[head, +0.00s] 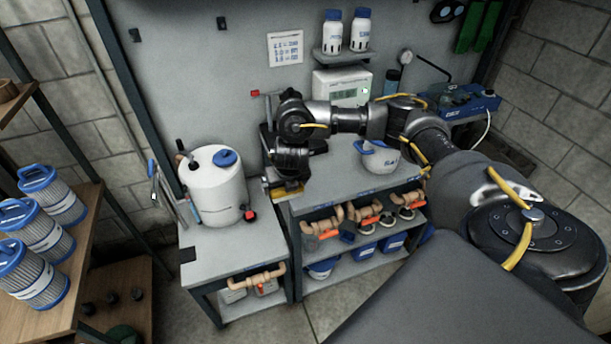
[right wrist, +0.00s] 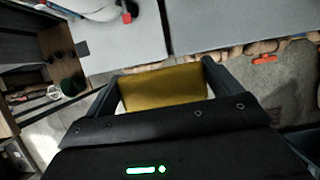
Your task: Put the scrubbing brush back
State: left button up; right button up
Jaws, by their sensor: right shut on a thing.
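My right gripper (head: 283,180) is over the front of the workbench, near the gap between its left and right parts. It is shut on a yellow block-shaped thing (head: 288,191), apparently the scrubbing brush. In the right wrist view the yellow thing (right wrist: 165,88) fills the space between the two fingers (right wrist: 162,82), with a pale edge showing at its sides. Its bristles cannot be made out. My left gripper is not in view.
A white tank with a blue cap (head: 214,188) stands on the left bench part (head: 215,241). A white jug (head: 379,160) stands on the right part. Pipe fittings (head: 365,212) and blue tubs fill the shelves below. Filter cartridges (head: 36,233) stand on a wooden rack at left.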

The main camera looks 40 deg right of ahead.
jog(key=w+d+f+b, duration=0.2)
jog(key=d+f+b, duration=0.15)
jog(key=d, duration=0.25)
jog(key=b, duration=0.3)
send_over(306, 194)
jog(key=a, duration=0.1)
notch_tip(306, 194, down, 5)
jog(key=shift+s+a, duration=0.1)
jog(key=shift+s, duration=0.05)
jog(key=shift+d+f, duration=0.1)
jog(key=shift+d, duration=0.25)
jog(key=shift+d+f+b, duration=0.15)
jog(key=shift+f+b, duration=1)
jog(key=shift+f, duration=0.6)
jog(key=shift+f, duration=0.1)
jog(key=o, duration=0.7)
